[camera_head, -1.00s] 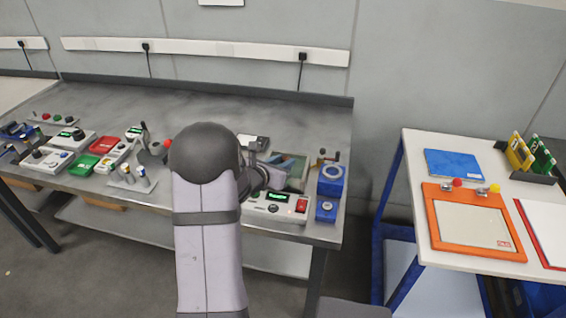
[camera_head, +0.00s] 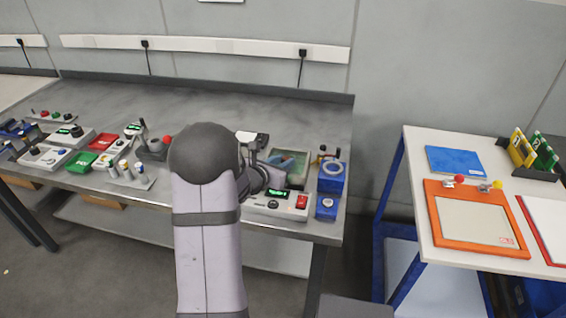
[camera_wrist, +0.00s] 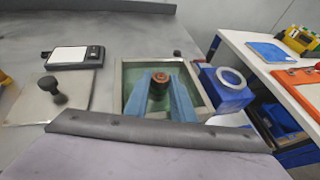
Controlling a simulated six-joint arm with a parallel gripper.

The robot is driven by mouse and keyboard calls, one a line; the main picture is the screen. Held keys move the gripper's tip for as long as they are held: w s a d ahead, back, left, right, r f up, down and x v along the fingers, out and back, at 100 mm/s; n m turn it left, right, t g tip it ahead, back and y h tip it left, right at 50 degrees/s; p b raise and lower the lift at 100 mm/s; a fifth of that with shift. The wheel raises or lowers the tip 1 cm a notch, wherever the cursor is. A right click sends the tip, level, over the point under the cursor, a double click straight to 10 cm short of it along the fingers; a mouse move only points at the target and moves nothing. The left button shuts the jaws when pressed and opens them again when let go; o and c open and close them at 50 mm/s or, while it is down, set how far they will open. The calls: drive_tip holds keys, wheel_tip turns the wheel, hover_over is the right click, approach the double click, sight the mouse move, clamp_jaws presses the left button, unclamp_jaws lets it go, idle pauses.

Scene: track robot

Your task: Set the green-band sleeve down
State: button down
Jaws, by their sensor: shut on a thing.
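My gripper (camera_wrist: 160,79) has two blue fingers and is shut on a small round piece with a brown, ring-like top (camera_wrist: 160,82). No green band can be made out on this piece, and its lower part is hidden between the fingers. It is above or inside a square, pale-rimmed tray (camera_wrist: 125,75) with a greenish floor; I cannot tell whether it touches the floor.
A blue box with a white ring (camera_wrist: 231,80) stands right of the tray. A black-and-white device (camera_wrist: 75,56) and a plate with a black knob (camera_wrist: 52,90) lie left. A white control box (camera_head: 278,205) is at the bench's front edge. A side table (camera_head: 415,160) is right.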

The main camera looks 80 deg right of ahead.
drive_tip(key=c, duration=1.5)
unclamp_jaws()
drive_tip(key=shift+r, duration=0.1)
drive_tip(key=shift+r+p, duration=0.7)
drive_tip(key=shift+p, duration=0.4)
drive_tip(key=b+v, duration=0.1)
drive_tip(key=v, duration=1.1)
drive_tip(key=shift+f+b, duration=0.25)
drive_tip(key=shift+b, duration=0.1)
